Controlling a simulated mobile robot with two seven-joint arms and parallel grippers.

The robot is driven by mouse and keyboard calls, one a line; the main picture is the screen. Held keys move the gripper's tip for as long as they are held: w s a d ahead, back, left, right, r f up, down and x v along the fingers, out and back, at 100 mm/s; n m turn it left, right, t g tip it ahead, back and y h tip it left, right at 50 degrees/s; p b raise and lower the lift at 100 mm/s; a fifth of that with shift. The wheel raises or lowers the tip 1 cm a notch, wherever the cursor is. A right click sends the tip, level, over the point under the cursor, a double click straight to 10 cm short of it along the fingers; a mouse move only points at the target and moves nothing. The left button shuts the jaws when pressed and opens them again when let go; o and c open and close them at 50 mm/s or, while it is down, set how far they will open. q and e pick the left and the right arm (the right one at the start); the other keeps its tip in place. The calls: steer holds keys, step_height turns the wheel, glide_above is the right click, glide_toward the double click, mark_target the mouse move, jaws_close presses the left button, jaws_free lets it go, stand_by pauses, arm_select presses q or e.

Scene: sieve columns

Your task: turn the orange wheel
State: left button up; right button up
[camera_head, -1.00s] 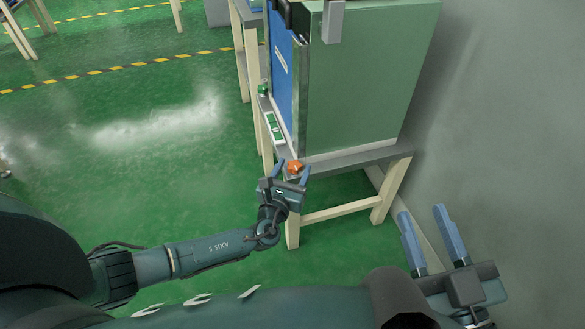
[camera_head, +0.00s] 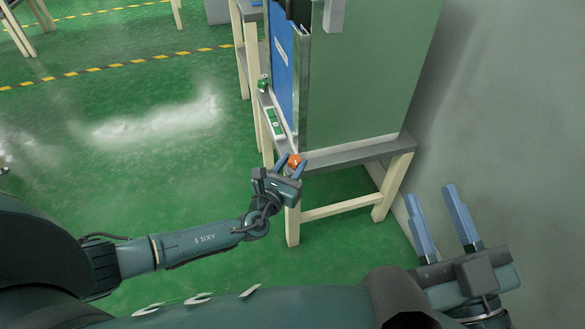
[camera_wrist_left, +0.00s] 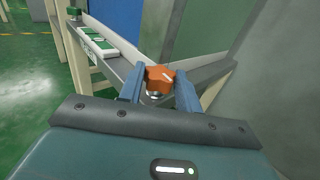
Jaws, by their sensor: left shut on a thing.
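The orange wheel (camera_head: 294,161) is a small lobed knob at the front corner of the grey bench under the green cabinet. It also shows in the left wrist view (camera_wrist_left: 158,77), with a pale mark on its top. My left gripper (camera_head: 289,163) has its two blue fingers on either side of the wheel and is shut on it. In the left wrist view, the fingertips (camera_wrist_left: 157,80) touch or nearly cover the wheel's left and right sides. My right gripper (camera_head: 432,196) is open and empty at the right, away from the bench.
The green cabinet (camera_head: 360,85) with a blue front stands on the grey bench (camera_head: 350,155). A green-and-white panel (camera_head: 274,122) and a green item (camera_head: 263,83) lie along the bench's left edge. A grey wall (camera_head: 510,110) closes the right side.

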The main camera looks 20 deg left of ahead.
arm_select(q)
steer(key=m+h+b, duration=0.1)
steer(key=m+g+h+b, duration=0.1)
steer(key=h, duration=0.1)
steer(key=m+h+b, duration=0.1)
steer(key=b, duration=0.1)
steer(key=shift+w+a+f+h, duration=0.15)
steer(key=shift+w+a+h, duration=0.05)
steer(key=shift+a+h, duration=0.2)
steer(key=shift+r+m+g+h+b, duration=0.2)
steer(key=shift+m+g+h+b, duration=0.15)
steer(key=shift+m+g+h, duration=0.65)
steer(key=shift+w+a+m+g+h, duration=0.15)
steer(key=shift+m+g+h, duration=0.35)
steer(key=shift+h, duration=0.4)
steer(key=shift+m+g+h, duration=0.9)
steer(key=shift+h, duration=0.1)
arm_select(e)
step_height(320, 180, up, 7)
steer(key=n+y, duration=0.7)
steer(key=shift+d+f+t, duration=0.2)
steer(key=shift+d+t, duration=0.2)
arm_select(q)
steer(key=o, duration=1)
